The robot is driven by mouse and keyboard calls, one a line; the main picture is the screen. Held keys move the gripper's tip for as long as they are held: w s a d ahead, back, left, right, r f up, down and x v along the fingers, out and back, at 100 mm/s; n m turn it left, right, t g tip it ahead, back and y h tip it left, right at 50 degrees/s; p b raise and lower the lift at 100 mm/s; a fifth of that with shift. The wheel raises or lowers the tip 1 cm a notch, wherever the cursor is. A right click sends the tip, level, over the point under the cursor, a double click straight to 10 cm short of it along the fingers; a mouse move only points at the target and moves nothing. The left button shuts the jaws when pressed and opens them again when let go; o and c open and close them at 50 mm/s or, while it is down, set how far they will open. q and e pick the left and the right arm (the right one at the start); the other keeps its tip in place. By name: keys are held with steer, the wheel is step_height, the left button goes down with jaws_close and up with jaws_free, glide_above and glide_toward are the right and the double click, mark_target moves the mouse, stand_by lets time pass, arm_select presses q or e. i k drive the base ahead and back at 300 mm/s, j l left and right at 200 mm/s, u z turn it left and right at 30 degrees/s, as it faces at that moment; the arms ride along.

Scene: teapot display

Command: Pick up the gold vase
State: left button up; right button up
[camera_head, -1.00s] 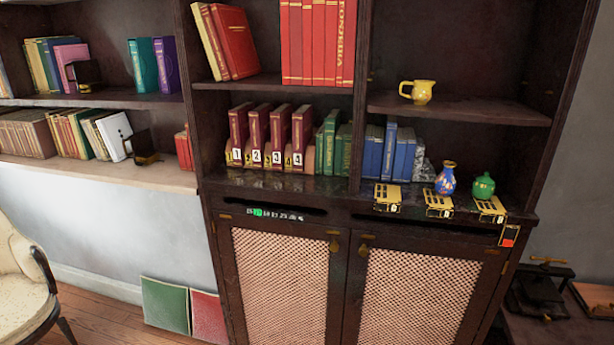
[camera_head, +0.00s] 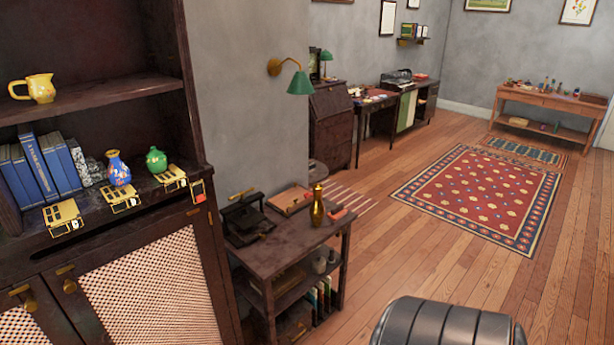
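The gold vase (camera_head: 317,206) is a slim, shiny bottle shape with a narrow neck. It stands upright on top of a small dark wooden side table (camera_head: 285,243), near the table's right side. Nothing touches it from above. Neither of my grippers shows in the head view. A grey, ribbed rounded part at the bottom right edge looks like part of my own body.
A bookcase (camera_head: 190,130) stands left of the table, holding a yellow jug (camera_head: 34,88), a blue vase (camera_head: 118,168) and a green pot (camera_head: 156,160). A black press (camera_head: 245,218) shares the tabletop. Open wood floor and a red rug (camera_head: 483,198) lie right.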

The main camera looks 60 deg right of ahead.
mark_target(317, 210)
steer(key=k+j+z, duration=0.1)
steer(key=z, duration=1.8)
steer(key=i+l+z, duration=0.1)
steer(key=i+z, duration=0.35)
steer(key=i, duration=0.4)
steer(key=i+l+z, duration=0.1)
steer(key=i+z, duration=0.3)
steer(key=i, duration=0.5)
steer(key=i+j+z, duration=0.1)
steer(key=i+z, duration=0.25)
steer(key=i, duration=0.5)
steer(key=i+u, duration=0.3)
steer(key=i+l+u, duration=0.2)
steer(key=i+u, duration=0.15)
steer(key=i+l+u, duration=0.3)
steer(key=i, duration=0.15)
steer(key=i+u, duration=0.15)
steer(key=u, duration=0.35)
steer(key=i+l+u, duration=0.1)
steer(key=u, duration=0.35)
steer(key=i+l+u, duration=0.15)
steer(key=u, duration=0.35)
steer(key=i+l+u, duration=0.15)
steer(key=u, duration=0.3)
